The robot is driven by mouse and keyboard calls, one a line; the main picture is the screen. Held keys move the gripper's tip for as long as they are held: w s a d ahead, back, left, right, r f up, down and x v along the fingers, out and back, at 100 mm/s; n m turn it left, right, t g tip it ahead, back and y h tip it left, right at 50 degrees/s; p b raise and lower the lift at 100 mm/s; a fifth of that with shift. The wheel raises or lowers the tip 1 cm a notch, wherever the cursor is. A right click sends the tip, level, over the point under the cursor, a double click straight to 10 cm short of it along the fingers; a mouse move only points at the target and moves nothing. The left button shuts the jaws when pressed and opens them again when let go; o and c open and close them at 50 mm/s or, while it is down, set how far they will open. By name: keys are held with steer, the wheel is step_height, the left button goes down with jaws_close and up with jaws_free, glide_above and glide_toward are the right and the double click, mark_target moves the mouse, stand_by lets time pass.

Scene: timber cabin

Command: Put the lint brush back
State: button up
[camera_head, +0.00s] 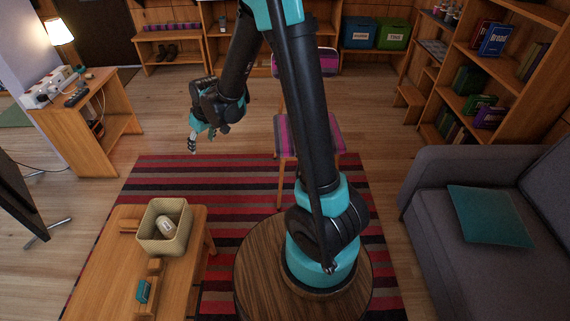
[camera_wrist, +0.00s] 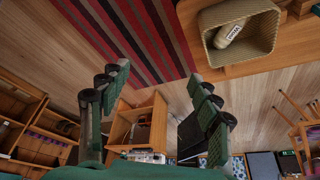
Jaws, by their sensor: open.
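I cannot pick out the lint brush for certain. A pale rounded item with a dark label (camera_head: 166,226) lies in a woven beige basket (camera_head: 143,236) on the low wooden table (camera_head: 176,288); the wrist view shows the item (camera_wrist: 229,33) and basket (camera_wrist: 265,47) at the top right. A dark elongated item (camera_head: 76,98) lies on the wooden side unit (camera_head: 66,125) at the left. My gripper (camera_head: 202,143) is open and empty, above the floor beyond the low table. Its two fingers (camera_wrist: 157,80) stand wide apart in the wrist view, with nothing between them.
A small teal item (camera_head: 143,290) sits in a wooden holder on the low table. A chair (camera_head: 310,134) with a striped seat stands behind my arm. A grey sofa (camera_head: 440,190) and bookshelves fill the right. Floor is clear between the side unit and the chair.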

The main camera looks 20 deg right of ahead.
steer(key=s+d+r+m+h, duration=0.2)
steer(key=s+d+m, duration=0.5)
steer(key=s+d, duration=1.4)
steer(key=d, duration=0.3)
steer(key=shift+s+t+h, duration=0.3)
steer(key=shift+t, duration=0.1)
steer(key=shift+r, duration=0.1)
